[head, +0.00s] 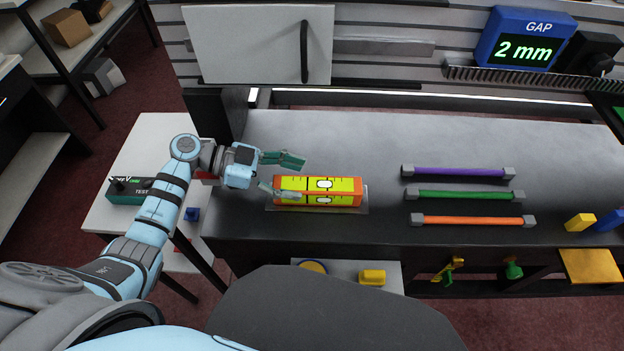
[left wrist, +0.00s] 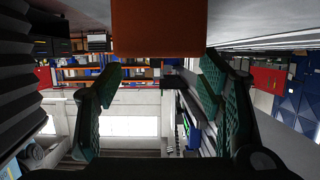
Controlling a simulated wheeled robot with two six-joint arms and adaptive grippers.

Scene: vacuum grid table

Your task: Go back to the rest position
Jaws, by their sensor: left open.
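My left gripper (head: 279,174) is open, with its green-padded fingers spread at the left end of an orange and yellow spirit level (head: 318,190). The level lies on a thin light plate (head: 364,205) on the dark table. One finger is behind the level's left end and the other overlaps its front left corner in the head view; I cannot tell whether they touch it. In the left wrist view the open fingers (left wrist: 160,100) show with nothing between their tips, and an orange block face (left wrist: 160,28), likely the level, fills the top middle. My right gripper is not in view.
Purple (head: 458,171), green (head: 458,194) and orange (head: 472,221) rods with grey ends lie to the right on the table (head: 370,135). A blue display (head: 527,38) reads "GAP 2 mm". A side table (head: 130,160) holds a green tester (head: 139,190). The table between level and rods is clear.

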